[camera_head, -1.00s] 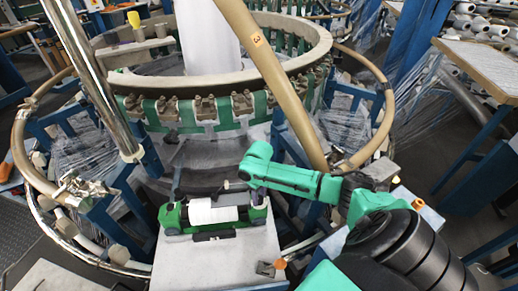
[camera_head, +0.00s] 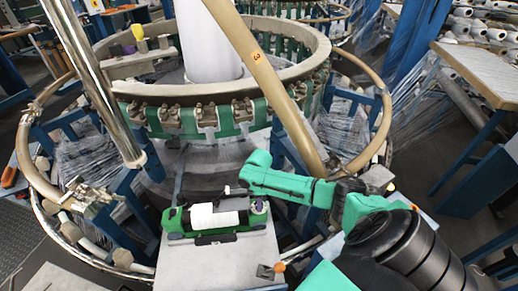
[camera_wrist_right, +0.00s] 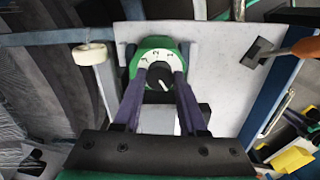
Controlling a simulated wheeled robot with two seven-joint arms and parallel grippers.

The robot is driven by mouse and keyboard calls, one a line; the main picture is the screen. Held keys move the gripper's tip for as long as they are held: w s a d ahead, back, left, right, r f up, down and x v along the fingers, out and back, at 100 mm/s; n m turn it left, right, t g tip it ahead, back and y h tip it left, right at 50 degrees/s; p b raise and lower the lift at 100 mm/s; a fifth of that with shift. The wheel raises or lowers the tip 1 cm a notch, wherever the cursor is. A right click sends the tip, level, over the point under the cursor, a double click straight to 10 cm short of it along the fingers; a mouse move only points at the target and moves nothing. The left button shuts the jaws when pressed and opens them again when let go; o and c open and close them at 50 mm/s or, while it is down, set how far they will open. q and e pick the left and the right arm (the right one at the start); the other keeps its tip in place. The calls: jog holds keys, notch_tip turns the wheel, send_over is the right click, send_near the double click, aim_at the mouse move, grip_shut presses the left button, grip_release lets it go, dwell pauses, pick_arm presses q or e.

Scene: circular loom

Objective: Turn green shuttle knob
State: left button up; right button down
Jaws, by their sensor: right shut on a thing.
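The green shuttle (camera_head: 190,231) lies on the light-topped stand in front of the loom, with a white roll (camera_head: 212,216) in it. My right gripper (camera_head: 256,205) reaches down to the shuttle's right end. In the right wrist view, the shuttle's round green end (camera_wrist_right: 150,48) carries a dark knob (camera_wrist_right: 158,76) with a white pointer line and white dial marks around it. The two purple-grey fingers of my right gripper (camera_wrist_right: 159,84) are on either side of the knob, shut on it. In the head view the knob is mostly hidden by the gripper. My left gripper is not in view.
The circular loom ring (camera_head: 300,70) stands behind the stand. A tan pole (camera_head: 262,75) and a metal post (camera_head: 95,75) rise in front of it. A dark tool with an orange handle (camera_wrist_right: 305,47) lies on the stand (camera_head: 235,262).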

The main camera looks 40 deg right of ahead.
jog(key=shift+w+r, duration=0.1)
dwell(0.3)
jog(key=c, duration=0.7)
grip_release()
jog(key=shift+c, duration=0.2)
notch_tip(320, 180, up, 15)
jog(key=b, duration=0.1)
jog(key=shift+f, duration=0.2)
